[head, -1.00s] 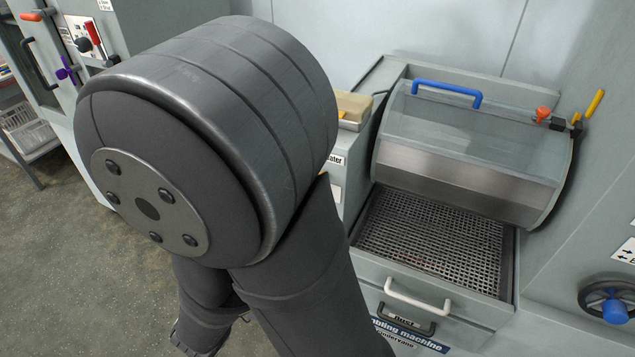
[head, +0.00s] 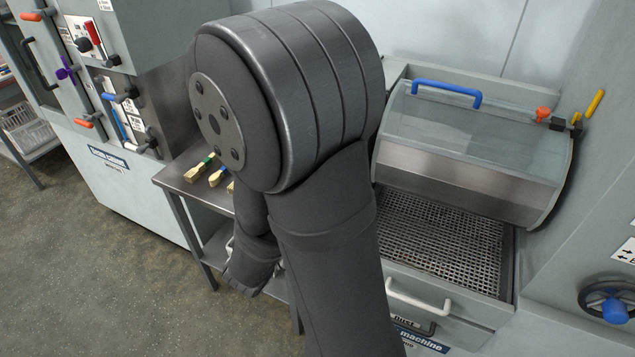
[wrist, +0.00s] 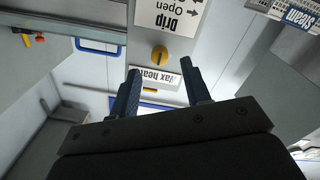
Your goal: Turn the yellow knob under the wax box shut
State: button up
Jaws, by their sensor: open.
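The yellow knob (wrist: 159,53) shows in the wrist view, on a pale panel between an upside-down "Drip Open" label (wrist: 169,17) and an upside-down label reading "Wax hea…" (wrist: 158,78). My gripper (wrist: 160,66) is open and empty in the wrist view. Its two dark fingers point toward the panel, with the knob in line with the gap between their tips. I cannot tell how far the tips are from the knob. In the head view my arm hides the knob and the wax box, and the gripper itself cannot be made out.
In the head view, a side table (head: 167,181) with several brushes (head: 200,168) stands left of my arm. A hooded machine (head: 470,140) with a blue handle (head: 446,91) stands to the right, above a mesh tray. Open floor lies at lower left.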

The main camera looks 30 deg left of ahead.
jog(key=w, duration=0.4)
jog(key=shift+w, duration=0.3)
jog(key=shift+d, duration=0.1)
grip_shut()
